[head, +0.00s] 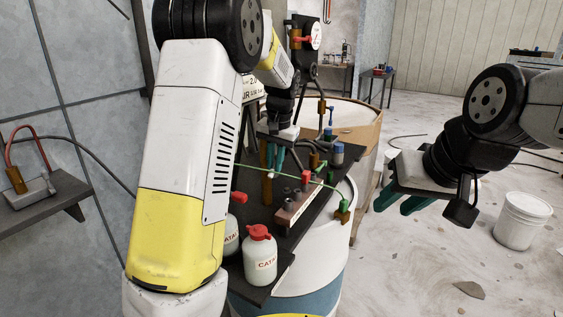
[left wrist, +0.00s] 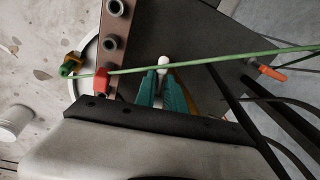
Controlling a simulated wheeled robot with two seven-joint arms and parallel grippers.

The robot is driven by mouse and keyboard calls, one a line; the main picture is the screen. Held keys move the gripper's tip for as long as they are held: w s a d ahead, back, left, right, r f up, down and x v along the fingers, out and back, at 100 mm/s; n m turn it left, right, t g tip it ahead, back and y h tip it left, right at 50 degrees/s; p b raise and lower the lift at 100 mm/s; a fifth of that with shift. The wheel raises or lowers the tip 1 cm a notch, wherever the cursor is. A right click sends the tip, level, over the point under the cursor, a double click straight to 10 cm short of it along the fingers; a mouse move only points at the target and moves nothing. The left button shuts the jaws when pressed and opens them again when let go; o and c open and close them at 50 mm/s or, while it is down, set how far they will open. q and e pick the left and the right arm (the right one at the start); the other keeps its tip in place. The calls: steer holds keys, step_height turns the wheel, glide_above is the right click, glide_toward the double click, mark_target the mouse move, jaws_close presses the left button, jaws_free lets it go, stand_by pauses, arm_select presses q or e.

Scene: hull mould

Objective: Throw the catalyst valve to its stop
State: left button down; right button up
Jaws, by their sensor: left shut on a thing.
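My left gripper (head: 275,167) reaches down over the dark bench top, its teal fingers together. In the left wrist view its fingertips (left wrist: 161,74) close around a slim part with a pale rounded end (left wrist: 164,61); I cannot tell if this is the catalyst valve's handle. A thin green line (head: 290,173) runs just past the fingertips. A red-handled fitting (head: 305,177) stands on a manifold block (head: 300,207); a green-handled brass fitting (head: 342,207) is at the line's right end. My right gripper (head: 380,222) is open and empty, out to the right.
Dark hoses (left wrist: 240,115) cross near the left gripper. A white bucket (head: 522,220) stands on the floor at right.

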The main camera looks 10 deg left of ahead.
arm_select(q)
steer(key=t+h, duration=0.1)
steer(key=t, duration=0.1)
steer(key=f+t, duration=0.1)
steer(key=t, duration=0.1)
steer(key=shift+f+t+h, duration=0.1)
steer(key=shift+t+h, duration=0.3)
steer(key=shift+w+d+f+n+t+h, duration=0.15)
steer(key=shift+t+h, duration=0.1)
steer(key=shift+t, duration=0.4)
steer(key=shift+w+f+n+t+h, duration=0.1)
steer(key=shift+w+t+h, duration=0.1)
steer(key=shift+t, duration=0.5)
steer(key=shift+w+d+f+n+t+h, duration=0.15)
steer(key=shift+t+h, duration=0.1)
steer(key=shift+t, duration=0.4)
steer(key=shift+a, duration=0.1)
steer(key=c, duration=1.4)
jaws_free()
steer(key=shift+r, duration=0.1)
